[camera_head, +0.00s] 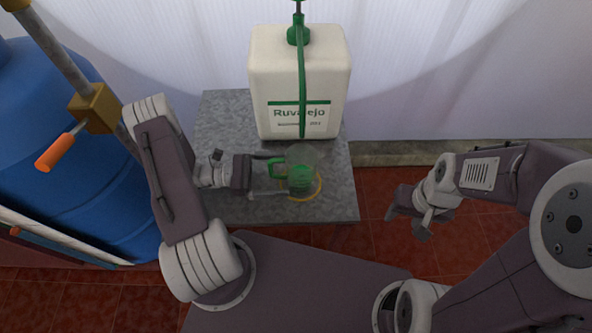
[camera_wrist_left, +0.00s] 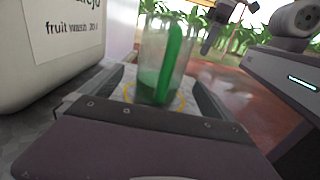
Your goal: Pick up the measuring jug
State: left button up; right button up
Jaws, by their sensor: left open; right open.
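The measuring jug (camera_head: 302,180) is clear with a green handle and green markings or contents low down. It stands upright on the grey table, over a yellow ring (camera_head: 318,190). My left gripper (camera_head: 281,175) is open, coming from the left with its fingers either side of the jug's handle side. In the left wrist view the jug (camera_wrist_left: 150,82) stands between the spread fingers, its green handle (camera_wrist_left: 171,62) facing the camera. Whether a finger touches it I cannot tell. My right gripper (camera_head: 408,214) is open and empty, right of the table.
A large white container (camera_head: 300,70) with a green hose and pump top stands on the table (camera_head: 222,120) behind the jug. A blue barrel (camera_head: 60,150) is at the left. Red tiled floor (camera_head: 385,185) lies right of the table. The table's right front corner is clear.

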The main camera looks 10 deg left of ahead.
aim_at(297, 173)
pick_arm(q)
jog(key=x, duration=0.5)
jog(key=shift+d, duration=0.2)
jog(key=shift+a, duration=0.1)
jog(key=shift+c, duration=0.3)
jog(key=c, duration=1.5)
jog(key=shift+r, duration=0.15)
jog(key=shift+r, duration=0.35)
jog(key=r, duration=0.2)
jog(key=s+r+p, duration=0.1)
jog(key=r, duration=0.1)
jog(key=shift+s+r+p, duration=0.1)
jog(key=shift+p, duration=0.2)
jog(key=shift+s+d+r+p, duration=0.3)
jog(key=shift+s+r, duration=0.65)
jog(key=shift+s, duration=0.75)
jog(key=shift+s+d+r+p, duration=0.3)
jog(key=shift+s+r, duration=0.65)
jog(key=shift+s, duration=0.8)
jog(key=shift+s+d+r+p, duration=0.25)
jog(key=shift+s+r, duration=0.75)
jog(key=shift+s, duration=0.7)
